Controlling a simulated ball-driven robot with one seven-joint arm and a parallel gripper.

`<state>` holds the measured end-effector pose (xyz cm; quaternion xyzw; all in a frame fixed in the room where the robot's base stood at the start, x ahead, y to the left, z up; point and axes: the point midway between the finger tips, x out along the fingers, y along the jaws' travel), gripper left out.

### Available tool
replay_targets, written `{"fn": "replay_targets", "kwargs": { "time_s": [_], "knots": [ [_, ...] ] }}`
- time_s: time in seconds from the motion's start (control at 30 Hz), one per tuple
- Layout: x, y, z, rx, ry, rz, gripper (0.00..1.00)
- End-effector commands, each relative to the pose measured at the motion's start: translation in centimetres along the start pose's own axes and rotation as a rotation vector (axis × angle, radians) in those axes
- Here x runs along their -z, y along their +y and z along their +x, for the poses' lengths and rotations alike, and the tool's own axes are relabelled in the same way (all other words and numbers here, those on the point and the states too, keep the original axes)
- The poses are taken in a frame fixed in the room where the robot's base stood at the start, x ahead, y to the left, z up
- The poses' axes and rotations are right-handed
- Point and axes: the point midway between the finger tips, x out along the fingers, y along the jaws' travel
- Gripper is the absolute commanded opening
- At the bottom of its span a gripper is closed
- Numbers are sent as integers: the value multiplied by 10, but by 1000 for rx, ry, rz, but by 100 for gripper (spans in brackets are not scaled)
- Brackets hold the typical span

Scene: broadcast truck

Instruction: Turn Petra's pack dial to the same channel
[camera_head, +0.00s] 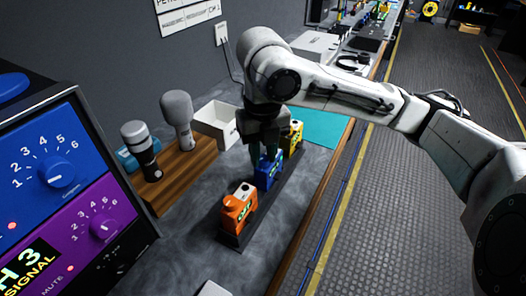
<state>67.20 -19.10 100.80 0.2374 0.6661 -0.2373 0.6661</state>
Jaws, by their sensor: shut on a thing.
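Three packs stand in a dark rack (232,238) on the desk: an orange pack (238,206) in front, a blue pack (266,174) in the middle, a yellow pack (296,134) at the back. My gripper (266,153) points down at the top of the blue pack, shut on what appears to be its dial. The fingers hide that dial and its setting. The receiver at left has a blue panel with a blue dial (56,175) numbered 1 to 6, and a purple panel with a purple dial (103,228). Its screen (30,268) reads "H 3" and "SIGNAL", cut off at left.
A wooden block (188,166) with two microphones (178,112) stands left of the packs, beside a white open box (214,122). A teal mat (322,128) lies behind. A wall sign (187,14) is cut off. The floor right of the desk is clear.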

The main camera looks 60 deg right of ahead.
Motion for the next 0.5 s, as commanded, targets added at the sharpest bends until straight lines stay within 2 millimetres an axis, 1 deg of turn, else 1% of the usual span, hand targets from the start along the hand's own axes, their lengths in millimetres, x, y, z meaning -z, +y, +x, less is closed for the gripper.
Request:
{"fn": "replay_targets", "kwargs": {
  "time_s": [0.13, 0.17, 0.4, 0.5],
  "knots": [
    [0, 0, 0, 0, -1, 1, 0],
    [0, 0, 0, 0, -1, 1, 30],
    [0, 0, 0, 0, 0, 1, 53],
    [0, 0, 0, 0, 0, 1, 54]
  ]
}}
